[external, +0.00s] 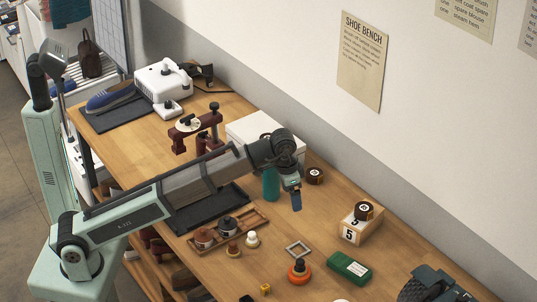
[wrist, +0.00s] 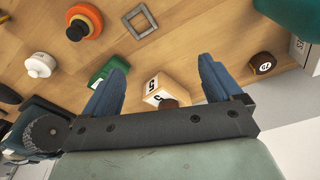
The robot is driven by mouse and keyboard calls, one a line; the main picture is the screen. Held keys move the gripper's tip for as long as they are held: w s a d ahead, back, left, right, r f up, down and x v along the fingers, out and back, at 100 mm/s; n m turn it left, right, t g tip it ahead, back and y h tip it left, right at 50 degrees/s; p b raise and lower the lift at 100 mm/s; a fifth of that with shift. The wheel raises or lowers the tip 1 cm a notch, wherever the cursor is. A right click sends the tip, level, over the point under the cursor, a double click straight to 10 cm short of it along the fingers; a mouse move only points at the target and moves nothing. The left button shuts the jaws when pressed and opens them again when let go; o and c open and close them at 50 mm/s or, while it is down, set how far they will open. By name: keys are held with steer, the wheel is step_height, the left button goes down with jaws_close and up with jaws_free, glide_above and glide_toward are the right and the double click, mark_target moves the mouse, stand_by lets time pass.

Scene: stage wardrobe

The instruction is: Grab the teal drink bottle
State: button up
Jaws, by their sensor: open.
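The teal drink bottle (external: 271,185) stands on the wooden bench, partly hidden behind my wrist in the external view. A teal shape at the top right corner of the wrist view (wrist: 292,14) appears to be the same bottle, cut off by the frame edge. My gripper (external: 297,199) is just right of the bottle in the external view, above the bench. In the wrist view its two blue fingers (wrist: 161,64) are spread apart with nothing held between them. The bottle is off to the right of the fingers there.
A numbered wooden block (external: 352,229) carries a dark round tin (external: 364,210). Another round tin (external: 315,176) is right of the bottle. A green box (external: 349,267), orange-black item (external: 299,272), grey frame (external: 298,250), wooden tray (external: 262,230) and white box (external: 249,127) stand around.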

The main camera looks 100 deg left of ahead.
steer(key=s+a+r+n, duration=0.1)
steer(key=s+a+r, duration=0.15)
steer(key=a, duration=0.45)
steer(key=s+a+r+n, duration=0.1)
steer(key=s+a+r, duration=0.15)
steer(key=a, duration=0.45)
step_height(320, 180, up, 3)
steer(key=n, duration=0.2)
glide_above(271, 174)
steer(key=a, duration=0.3)
steer(key=shift+s+d+y, duration=0.1)
steer(key=shift+d+y, duration=0.1)
steer(key=shift+y, duration=0.2)
steer(key=shift+d+r+n, duration=0.15)
steer(key=shift+r+n, duration=0.05)
steer(key=shift+n, duration=0.4)
steer(key=shift+n+g, duration=0.4)
steer(key=shift+n, duration=0.2)
steer(key=shift+a+f, duration=0.15)
steer(key=shift+f, duration=2.2)
steer(key=shift+a+f, duration=0.15)
steer(key=shift+f, duration=2.15)
steer(key=shift+a+f, duration=0.15)
steer(key=shift+f, duration=2.2)
steer(key=shift+c, duration=0.4)
jaws_close()
